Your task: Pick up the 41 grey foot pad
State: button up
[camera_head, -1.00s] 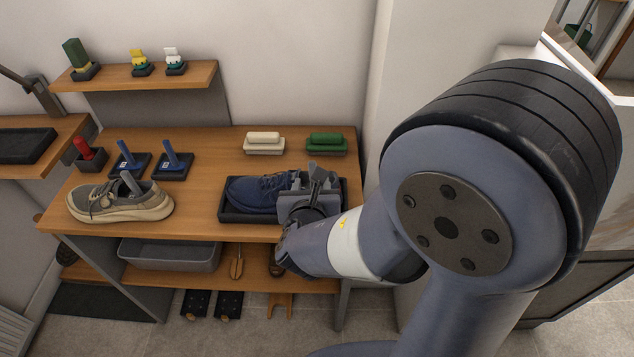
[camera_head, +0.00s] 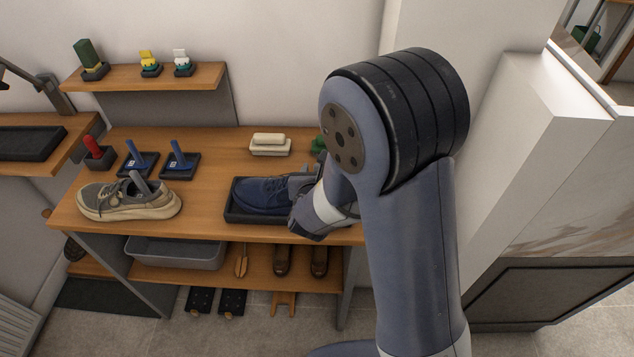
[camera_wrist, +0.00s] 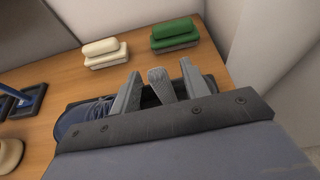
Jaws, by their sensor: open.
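A navy shoe (camera_head: 262,192) lies in a black tray (camera_head: 232,215) on the bench. My gripper (camera_wrist: 160,90) is over the shoe's right end; my wrist hides most of that end in the head view. In the wrist view its two fingers are open, with a grey ribbed upright piece (camera_wrist: 161,84) between them, like a foot pad's grip. A gap shows on each side of this piece. Another grey grip (camera_head: 140,182) sticks out of the grey-and-tan shoe (camera_head: 128,202) at the left. I cannot read a 41 on either one.
Two blue-handled pads (camera_head: 180,160) stand on dark bases at the back left, by a red-handled item (camera_head: 95,150). A cream brush (camera_head: 269,144) and a green brush (camera_wrist: 174,34) lie behind the tray. A grey bin (camera_head: 175,252) is on the lower shelf.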

grip_shut()
dwell(0.5)
